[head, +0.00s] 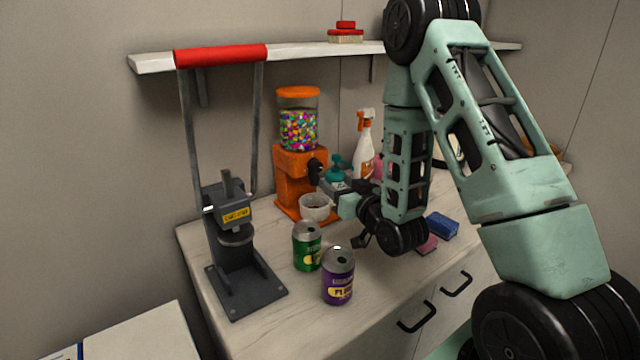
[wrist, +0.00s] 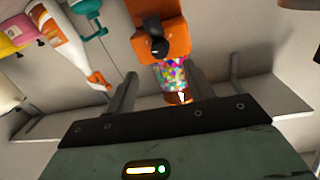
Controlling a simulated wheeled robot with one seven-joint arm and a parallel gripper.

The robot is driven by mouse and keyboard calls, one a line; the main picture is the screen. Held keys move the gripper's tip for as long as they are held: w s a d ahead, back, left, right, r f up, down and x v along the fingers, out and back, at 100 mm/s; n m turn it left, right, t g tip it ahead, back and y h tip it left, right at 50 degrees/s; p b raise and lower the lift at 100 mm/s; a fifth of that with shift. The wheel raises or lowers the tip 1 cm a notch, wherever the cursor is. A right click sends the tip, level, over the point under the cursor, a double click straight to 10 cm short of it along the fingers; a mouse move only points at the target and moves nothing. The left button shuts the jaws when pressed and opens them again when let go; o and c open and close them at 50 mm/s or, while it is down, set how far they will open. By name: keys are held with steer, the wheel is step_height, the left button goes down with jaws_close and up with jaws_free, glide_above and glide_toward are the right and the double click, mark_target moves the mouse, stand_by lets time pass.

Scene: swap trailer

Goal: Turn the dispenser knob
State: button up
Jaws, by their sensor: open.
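The dispenser (head: 299,175) is orange with a clear hopper of colourful candies and stands on the counter against the wall. Its black knob (head: 315,170) sticks out of the front of the orange body. My gripper (wrist: 163,75) is open, with nothing between its fingers. In the wrist view, which is upside down, the dispenser (wrist: 163,12) lies ahead and the knob (wrist: 154,42) shows between and beyond the fingertips. The gripper is near the dispenser's front, apart from the knob as far as I can tell. In the head view my wrist partly hides the fingers.
A pale cup (head: 314,207) stands below the dispenser's front. Green (head: 306,247) and purple (head: 338,277) cans stand nearer. A dark press (head: 240,250) with a red handle is at left. Sponges (head: 442,226) lie at right.

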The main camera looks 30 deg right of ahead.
mark_target(318, 169)
steer(key=w+p, duration=0.1)
steer(key=w, duration=0.3)
steer(key=w+p, duration=0.2)
steer(key=w, duration=0.2)
steer(key=shift+w+d+r, duration=0.1)
steer(key=shift+w+d, duration=0.05)
steer(key=shift+d, duration=0.05)
steer(key=shift+w, duration=0.45)
steer(key=c, duration=1)
